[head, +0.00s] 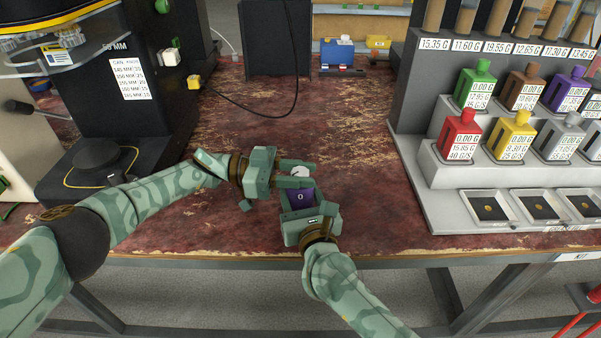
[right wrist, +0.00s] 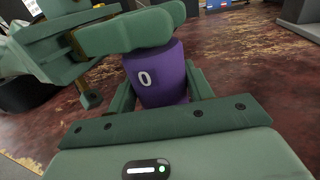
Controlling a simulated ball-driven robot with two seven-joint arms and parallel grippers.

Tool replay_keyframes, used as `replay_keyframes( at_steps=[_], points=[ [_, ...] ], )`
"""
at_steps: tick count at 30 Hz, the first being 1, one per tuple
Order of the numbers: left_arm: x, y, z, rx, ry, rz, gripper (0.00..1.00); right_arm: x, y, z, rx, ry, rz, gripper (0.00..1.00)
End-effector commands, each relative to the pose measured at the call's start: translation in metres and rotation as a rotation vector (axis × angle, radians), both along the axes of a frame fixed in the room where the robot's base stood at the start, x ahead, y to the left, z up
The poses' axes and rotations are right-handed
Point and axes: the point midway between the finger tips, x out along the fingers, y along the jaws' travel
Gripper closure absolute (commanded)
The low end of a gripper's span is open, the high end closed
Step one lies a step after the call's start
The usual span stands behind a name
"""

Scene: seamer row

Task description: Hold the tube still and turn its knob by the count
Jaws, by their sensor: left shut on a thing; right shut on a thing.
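A purple knob (head: 300,196) with a white 0 on it sits between the fingers of my right gripper (head: 304,190), which is shut on it. The knob and its 0 show large in the right wrist view (right wrist: 160,80). My left gripper (head: 298,173) is shut just beyond the knob, on a pale rounded piece (head: 300,171) that looks like the tube. Most of the tube is hidden by the fingers. In the right wrist view a left finger (right wrist: 130,32) crosses over the knob's far end. Both grippers are near the table's front edge.
A stepped grey stand (head: 412,165) with coloured labelled bottles and small trays fills the right side. A black machine (head: 145,120) stands at the left. A blue box (head: 337,53) lies at the back. The worn red tabletop (head: 250,120) is clear between them, apart from a black cable.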

Motion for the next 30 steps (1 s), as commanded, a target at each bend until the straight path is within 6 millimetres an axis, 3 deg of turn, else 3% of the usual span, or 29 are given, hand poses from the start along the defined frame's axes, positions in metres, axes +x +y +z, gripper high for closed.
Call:
replay_keyframes(
  at_steps=[10,11,13,23,30],
  points=[
    [0.002,0.002,-0.002,0.006,-0.001,0.006,0.92,-0.001,0.001,0.000,-0.002,-0.001,0.003,0.75],
    [0.002,0.002,-0.002,0.006,-0.001,0.006,0.66,-0.001,0.001,0.000,-0.002,-0.001,0.003,0.75],
    [0.002,0.002,-0.002,0.005,0.000,0.005,0.47,-0.001,0.001,0.000,-0.002,-0.001,0.003,0.75],
    [0.001,0.005,-0.001,0.003,0.001,0.003,0.47,0.000,0.000,0.000,-0.001,0.000,0.001,0.75],
    [0.006,0.045,-0.002,0.004,0.002,0.007,0.47,0.000,0.000,0.000,-0.001,0.000,0.000,0.75]
  ],
)
